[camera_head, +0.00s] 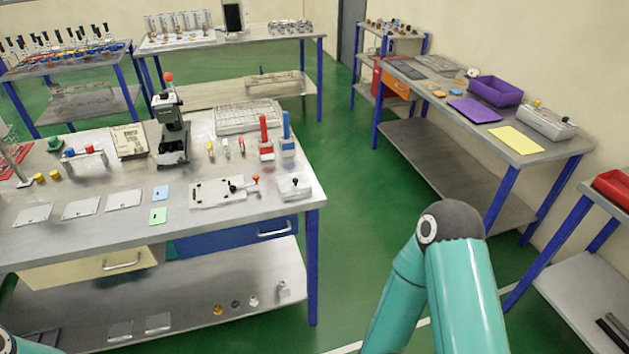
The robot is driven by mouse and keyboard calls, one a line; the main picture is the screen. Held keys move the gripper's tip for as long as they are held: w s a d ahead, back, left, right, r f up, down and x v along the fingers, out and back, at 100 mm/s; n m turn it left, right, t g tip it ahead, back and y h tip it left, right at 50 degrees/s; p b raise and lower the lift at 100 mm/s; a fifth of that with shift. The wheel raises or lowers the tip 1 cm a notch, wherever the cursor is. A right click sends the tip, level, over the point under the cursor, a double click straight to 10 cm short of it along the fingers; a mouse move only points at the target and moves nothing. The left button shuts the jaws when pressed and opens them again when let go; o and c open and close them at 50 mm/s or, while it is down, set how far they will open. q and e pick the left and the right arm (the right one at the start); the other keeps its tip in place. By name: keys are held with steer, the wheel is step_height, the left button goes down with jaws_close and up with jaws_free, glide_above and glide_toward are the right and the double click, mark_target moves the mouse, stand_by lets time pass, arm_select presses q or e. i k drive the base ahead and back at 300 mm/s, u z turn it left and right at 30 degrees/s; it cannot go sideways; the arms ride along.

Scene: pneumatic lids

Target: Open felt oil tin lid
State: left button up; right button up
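I cannot surely pick out the felt oil tin or its lid at this size. Neither gripper shows. My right arm (455,275) rises bent at the lower right, in front of open floor. Only a small piece of my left arm (12,342) shows at the bottom left corner.
The near bench also holds a dark press (171,130), red (265,140) and blue (288,135) upright devices, a lever fixture (223,190) and flat plates (83,207). A blue drawer (225,241) is shut below. Green floor (345,190) lies open between this bench and the right bench (545,151).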

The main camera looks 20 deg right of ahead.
mark_target(288, 182)
steer(key=z, duration=0.1)
steer(key=i, duration=1)
steer(key=z, duration=0.05)
